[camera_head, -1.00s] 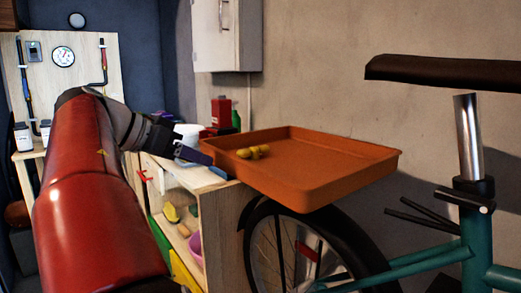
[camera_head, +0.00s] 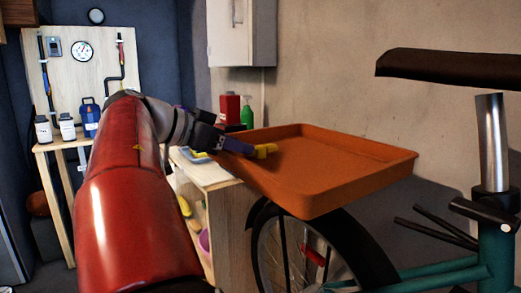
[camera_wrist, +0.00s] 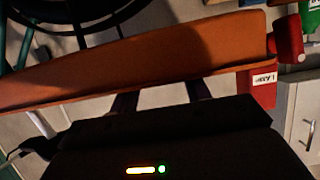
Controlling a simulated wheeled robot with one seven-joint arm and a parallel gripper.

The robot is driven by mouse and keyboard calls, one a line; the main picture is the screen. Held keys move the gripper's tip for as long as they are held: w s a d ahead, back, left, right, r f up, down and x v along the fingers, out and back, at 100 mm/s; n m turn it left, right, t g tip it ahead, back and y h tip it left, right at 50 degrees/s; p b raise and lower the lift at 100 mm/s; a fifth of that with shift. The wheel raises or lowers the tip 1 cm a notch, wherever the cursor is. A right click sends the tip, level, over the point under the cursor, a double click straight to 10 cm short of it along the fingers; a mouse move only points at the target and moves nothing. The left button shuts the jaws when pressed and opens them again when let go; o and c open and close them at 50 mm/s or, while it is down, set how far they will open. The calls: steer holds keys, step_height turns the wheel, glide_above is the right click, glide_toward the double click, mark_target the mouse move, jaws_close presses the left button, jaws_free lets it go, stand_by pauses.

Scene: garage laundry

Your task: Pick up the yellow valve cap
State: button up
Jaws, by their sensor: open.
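No yellow piece shows there.
The tray sits above the rear wheel of a teal bicycle (camera_head: 450,272), whose dark saddle (camera_head: 450,70) is at right. A wooden shelf unit (camera_head: 235,215) stands beneath and left. A red container (camera_head: 230,108) and green bottle (camera_head: 247,115) stand behind.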

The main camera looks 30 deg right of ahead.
mark_target(261, 152)
steer(key=x, duration=0.3)
steer(key=shift+d, duration=0.1)
steer(key=shift+c, duration=0.5)
jaws_close()
